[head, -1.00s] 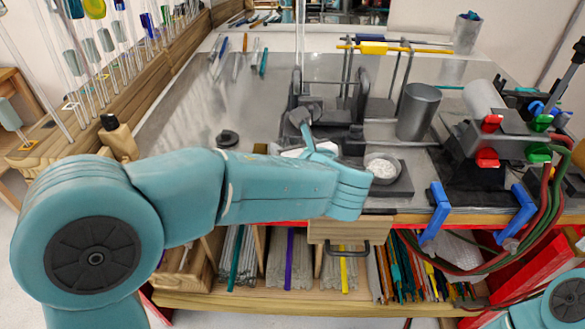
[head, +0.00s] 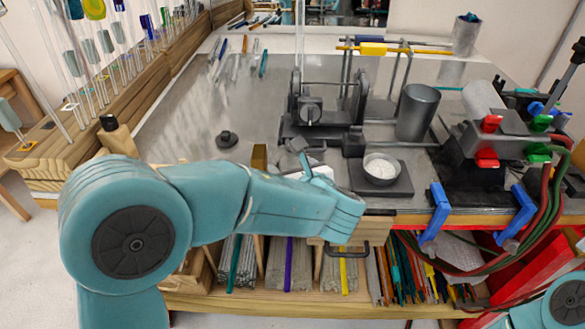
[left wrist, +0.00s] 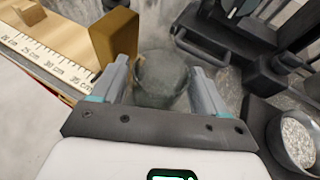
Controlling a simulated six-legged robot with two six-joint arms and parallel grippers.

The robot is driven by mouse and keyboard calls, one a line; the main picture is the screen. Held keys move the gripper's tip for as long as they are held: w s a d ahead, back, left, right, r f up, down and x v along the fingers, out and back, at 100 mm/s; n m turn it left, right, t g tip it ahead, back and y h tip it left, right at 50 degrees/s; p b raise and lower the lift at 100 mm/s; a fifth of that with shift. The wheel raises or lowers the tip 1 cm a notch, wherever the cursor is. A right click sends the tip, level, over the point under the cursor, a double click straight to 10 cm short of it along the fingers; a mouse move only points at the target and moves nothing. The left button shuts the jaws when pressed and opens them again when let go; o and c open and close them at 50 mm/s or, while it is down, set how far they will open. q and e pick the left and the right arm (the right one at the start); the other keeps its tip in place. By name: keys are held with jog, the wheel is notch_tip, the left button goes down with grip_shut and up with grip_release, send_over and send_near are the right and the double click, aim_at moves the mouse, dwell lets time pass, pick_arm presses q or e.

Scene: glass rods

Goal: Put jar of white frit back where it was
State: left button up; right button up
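My left gripper (left wrist: 159,70) has its two fingers on either side of a grey, cloudy glass jar (left wrist: 160,86) in the left wrist view, and appears shut on it. The jar's contents cannot be made out. In the head view my left gripper (head: 298,150) is low at the bench's front edge, partly hidden by my forearm, and the jar is hidden there. A round dish of white grains (head: 381,168) rests on a dark square plate (head: 397,188), right of the gripper. The dish also shows in the left wrist view (left wrist: 297,142). My right gripper is out of view.
A tan block (head: 259,157) stands left of the gripper; it is close in the left wrist view (left wrist: 114,36), by a ruler strip (left wrist: 45,52). A dark roller stand (head: 310,112) and a grey metal cup (head: 417,112) are behind. The left bench middle is mostly clear.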

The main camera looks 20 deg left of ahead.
pick_arm(q)
jog(key=shift+r, duration=0.2)
jog(key=b+v, duration=0.1)
jog(key=v, duration=1.1)
jog(key=shift+f, duration=0.15)
jog(key=shift+s, duration=0.1)
